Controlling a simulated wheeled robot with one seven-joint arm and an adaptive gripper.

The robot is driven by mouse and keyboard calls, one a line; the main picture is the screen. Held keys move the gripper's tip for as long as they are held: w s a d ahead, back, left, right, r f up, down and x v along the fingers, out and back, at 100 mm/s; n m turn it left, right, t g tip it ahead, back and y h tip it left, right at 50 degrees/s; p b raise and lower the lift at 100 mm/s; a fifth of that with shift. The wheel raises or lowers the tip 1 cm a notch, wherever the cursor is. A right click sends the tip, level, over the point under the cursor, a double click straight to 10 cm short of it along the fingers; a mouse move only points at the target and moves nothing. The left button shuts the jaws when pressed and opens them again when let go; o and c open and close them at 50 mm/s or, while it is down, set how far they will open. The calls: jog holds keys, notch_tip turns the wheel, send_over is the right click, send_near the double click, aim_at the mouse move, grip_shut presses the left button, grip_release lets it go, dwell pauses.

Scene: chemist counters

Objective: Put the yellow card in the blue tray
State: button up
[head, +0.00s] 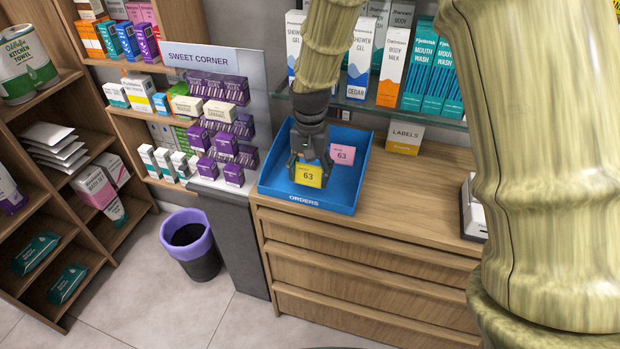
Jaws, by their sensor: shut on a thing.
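The yellow card (309,175), marked 63, is in the head view at the middle. My gripper (310,163) points down and is shut on the card's upper edge. The blue tray (307,200), labelled ORDERS on its front, stands on the wooden counter. My gripper and the yellow card are over the tray's inside, near its front. I cannot tell whether the card touches the tray floor. A pink card (343,154), also marked 63, is in the tray to the right of my gripper.
A glass shelf (400,112) with several boxes and bottles is behind the tray. A LABELS box (405,136) stands on the counter at the right. A purple-boxed sweet display (222,120) is close on the left.

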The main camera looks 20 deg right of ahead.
aim_at(310, 181)
jog(key=shift+f+p, duration=0.55)
jog(key=shift+f, duration=1.2)
jog(key=o, duration=0.7)
jog(key=shift+f, duration=0.15)
notch_tip(310, 181, up, 12)
jog(key=shift+r+b, duration=0.15)
jog(key=shift+b, duration=1.1)
